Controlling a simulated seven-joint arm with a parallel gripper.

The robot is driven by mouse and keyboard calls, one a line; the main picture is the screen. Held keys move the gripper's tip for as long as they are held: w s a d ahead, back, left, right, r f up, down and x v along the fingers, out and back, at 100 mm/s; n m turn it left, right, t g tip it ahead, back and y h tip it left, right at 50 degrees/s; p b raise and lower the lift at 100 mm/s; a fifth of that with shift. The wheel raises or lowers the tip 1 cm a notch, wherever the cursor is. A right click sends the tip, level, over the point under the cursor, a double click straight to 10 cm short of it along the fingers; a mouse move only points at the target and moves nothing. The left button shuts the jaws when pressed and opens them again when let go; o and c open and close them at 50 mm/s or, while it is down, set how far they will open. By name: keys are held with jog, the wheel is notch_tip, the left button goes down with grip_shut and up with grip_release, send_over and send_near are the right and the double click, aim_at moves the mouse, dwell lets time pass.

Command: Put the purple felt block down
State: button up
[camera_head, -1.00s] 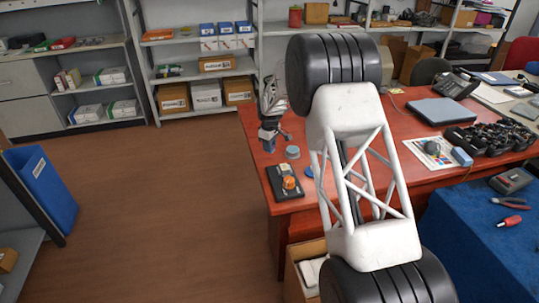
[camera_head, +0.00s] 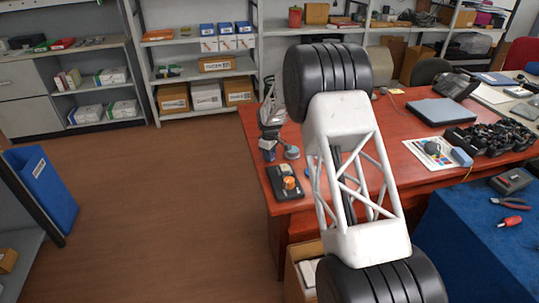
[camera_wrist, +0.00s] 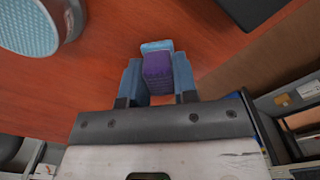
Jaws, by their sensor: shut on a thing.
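The purple felt block (camera_wrist: 157,68) is between the two blue fingers of my gripper (camera_wrist: 157,82) in the wrist view. A light blue piece shows at the block's far end. My gripper is shut on the block. In the head view my gripper (camera_head: 268,155) is low over the left end of the red-brown table (camera_head: 410,118), and the block cannot be made out there. Whether the block touches the tabletop cannot be told.
A round grey-blue disc (camera_head: 292,152) lies just right of my gripper; a blue-textured round thing (camera_wrist: 32,25) shows in the wrist view. A black board (camera_head: 284,183) with an orange knob lies in front. The table's left edge is close.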

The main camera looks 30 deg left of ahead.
jog(key=shift+f, duration=0.15)
jog(key=o, duration=0.9)
notch_tip(320, 180, up, 12)
dwell(0.6)
dwell(0.7)
